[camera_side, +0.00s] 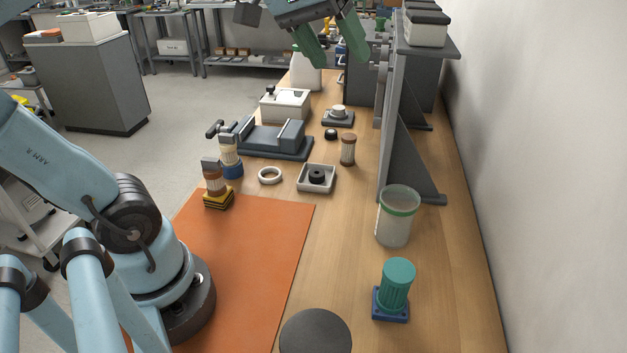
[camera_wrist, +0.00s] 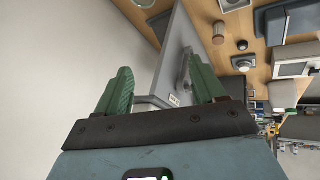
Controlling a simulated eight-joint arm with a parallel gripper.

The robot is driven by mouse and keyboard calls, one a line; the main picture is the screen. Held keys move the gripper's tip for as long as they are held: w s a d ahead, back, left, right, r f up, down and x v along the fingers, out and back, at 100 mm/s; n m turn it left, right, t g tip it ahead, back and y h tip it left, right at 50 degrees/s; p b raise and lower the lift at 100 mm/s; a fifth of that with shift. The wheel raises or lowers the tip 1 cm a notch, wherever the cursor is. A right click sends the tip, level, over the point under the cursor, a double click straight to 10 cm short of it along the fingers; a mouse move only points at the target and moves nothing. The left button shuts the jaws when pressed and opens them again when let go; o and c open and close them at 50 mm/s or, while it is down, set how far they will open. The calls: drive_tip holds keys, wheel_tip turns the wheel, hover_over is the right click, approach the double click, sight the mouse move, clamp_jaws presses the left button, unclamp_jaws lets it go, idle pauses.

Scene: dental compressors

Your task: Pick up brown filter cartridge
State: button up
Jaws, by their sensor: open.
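A brown-capped filter cartridge (camera_side: 348,150) stands upright on the bench, right of centre in the side view. It also shows near the top of the wrist view (camera_wrist: 219,33). I cannot tell which one the task means. My gripper (camera_side: 338,52) is high at the top of the side view, well away from both. Its green fingers (camera_wrist: 164,88) are apart, with nothing held between them.
A grey upright panel with brackets (camera_side: 392,140) stands right of the cartridge. A tray with a black ring (camera_side: 327,187), a vice (camera_side: 300,137), a white box (camera_side: 286,112) and a green-rimmed jar (camera_side: 393,232) are nearby. The orange mat (camera_side: 250,255) is largely bare.

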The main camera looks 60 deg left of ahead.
drive_tip(key=w+a+n+h, duration=0.2)
drive_tip(key=w+n, duration=0.4)
drive_tip(key=n+t+h, duration=0.2)
drive_tip(key=n+h, duration=0.6)
drive_tip(key=n, duration=0.6)
hover_over(346, 135)
drive_tip(key=f, duration=0.1)
wheel_tip(346, 135, down, 23)
drive_tip(key=shift+s+f, duration=0.1)
drive_tip(key=shift+s, duration=0.05)
drive_tip(key=shift+f, duration=1.95)
wheel_tip(346, 135, down, 2)
drive_tip(key=shift+f+g, duration=0.25)
drive_tip(key=shift+g, duration=0.05)
drive_tip(key=shift+x, duration=1.1)
drive_tip(key=shift+d+f, duration=0.25)
drive_tip(key=shift+f, duration=0.1)
drive_tip(key=c, duration=1.1)
